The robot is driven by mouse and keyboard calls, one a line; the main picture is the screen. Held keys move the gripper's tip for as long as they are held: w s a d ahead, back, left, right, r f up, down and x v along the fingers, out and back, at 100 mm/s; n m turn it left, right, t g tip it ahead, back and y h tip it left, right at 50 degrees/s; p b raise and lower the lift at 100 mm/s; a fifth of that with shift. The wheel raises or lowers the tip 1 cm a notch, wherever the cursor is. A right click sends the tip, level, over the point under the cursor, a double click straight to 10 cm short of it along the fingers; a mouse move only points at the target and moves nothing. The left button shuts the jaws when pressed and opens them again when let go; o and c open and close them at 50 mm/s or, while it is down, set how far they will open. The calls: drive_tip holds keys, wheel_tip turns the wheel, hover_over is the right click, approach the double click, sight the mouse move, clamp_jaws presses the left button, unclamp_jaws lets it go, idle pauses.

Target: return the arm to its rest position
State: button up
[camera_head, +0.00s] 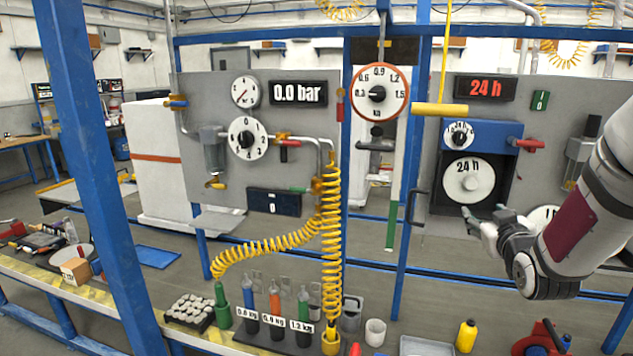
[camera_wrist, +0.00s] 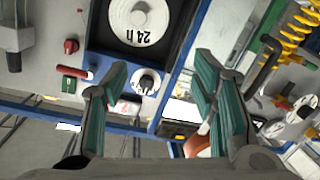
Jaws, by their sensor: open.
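My gripper (camera_head: 484,222) is at the right of the head view, at the end of my grey and white arm, in front of the right-hand panel. It points left, close to the large white 24 h dial (camera_head: 468,181). In the wrist view my gripper (camera_wrist: 160,100) has its two green-padded fingers spread wide with nothing held between them. The 24 h dial (camera_wrist: 140,18) shows upside down at the top of the wrist view. From these frames I cannot tell whether the fingers touch anything on the panel.
A blue-topped timer box (camera_head: 482,133) with a red lever (camera_head: 530,144) is near my gripper. A yellow pull bar (camera_head: 440,109) hangs left of it. A bench (camera_head: 215,340) with coloured cylinders stands in front. A blue post (camera_head: 95,170) rises at left. Open floor lies behind.

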drive_tip(key=s+a+r+m+g+y, duration=0.1)
drive_tip(key=s+a+r+g, duration=0.15)
drive_tip(key=s+a, duration=0.35)
drive_tip(key=s+a+r+g, duration=0.25)
drive_tip(key=s+a, duration=0.25)
drive_tip(key=s, duration=0.3)
drive_tip(key=s+a+f+g+y, duration=0.1)
drive_tip(key=s+a+g, duration=0.2)
drive_tip(key=s, duration=0.7)
drive_tip(key=s+a+g+y, duration=0.1)
drive_tip(key=s+a, duration=0.3)
drive_tip(key=s, duration=0.6)
drive_tip(key=shift+s+f+m+g, duration=0.25)
drive_tip(key=shift+f+m+g, duration=0.1)
drive_tip(key=shift+g, duration=0.55)
